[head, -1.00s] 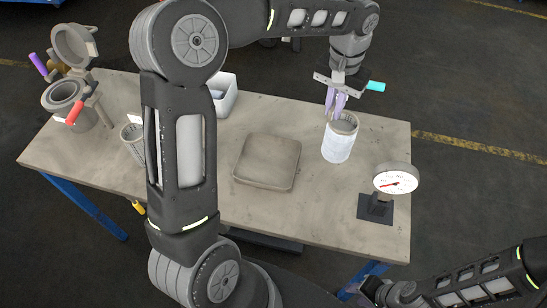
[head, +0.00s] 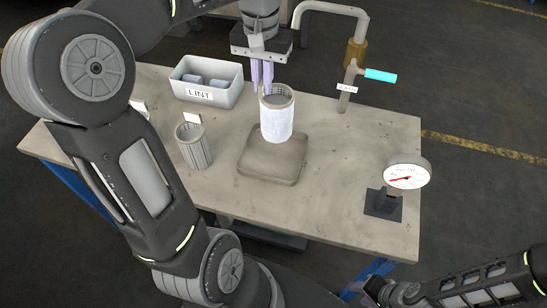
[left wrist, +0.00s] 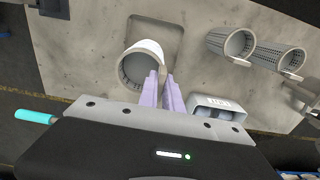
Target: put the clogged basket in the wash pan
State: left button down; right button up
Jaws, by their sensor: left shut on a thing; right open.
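The clogged basket (head: 277,122) is a cylinder with a whitish coated side and an open mesh top. My left gripper (head: 262,86) is shut on the left part of its rim and holds it upright. In the left wrist view the basket (left wrist: 140,68) is at the fingertips of the left gripper (left wrist: 160,82). The wash pan (head: 265,172) is a shallow grey-brown square tray on the table. The basket overlaps its back half in the head view; the gap beneath is hard to judge. Only my right forearm and wrist show, at the lower right; its gripper is out of view.
A bare grey basket (head: 193,150) stands left of the pan. A white LINT bin (head: 208,92) stands behind it. A tap with a cyan handle (head: 380,75) is at the back right. A dial gauge (head: 407,176) stands at the right. Table between pan and gauge is clear.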

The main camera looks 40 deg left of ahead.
pick_arm(q)
jog(key=shift+s+a+r, duration=0.1)
jog(key=shift+s+a, duration=0.15)
notch_tip(320, 180, down, 6)
jog(key=shift+p, duration=0.35)
jog(key=shift+f, duration=2)
jog(key=shift+f, duration=0.2)
jog(key=c, duration=1.5)
grip_release()
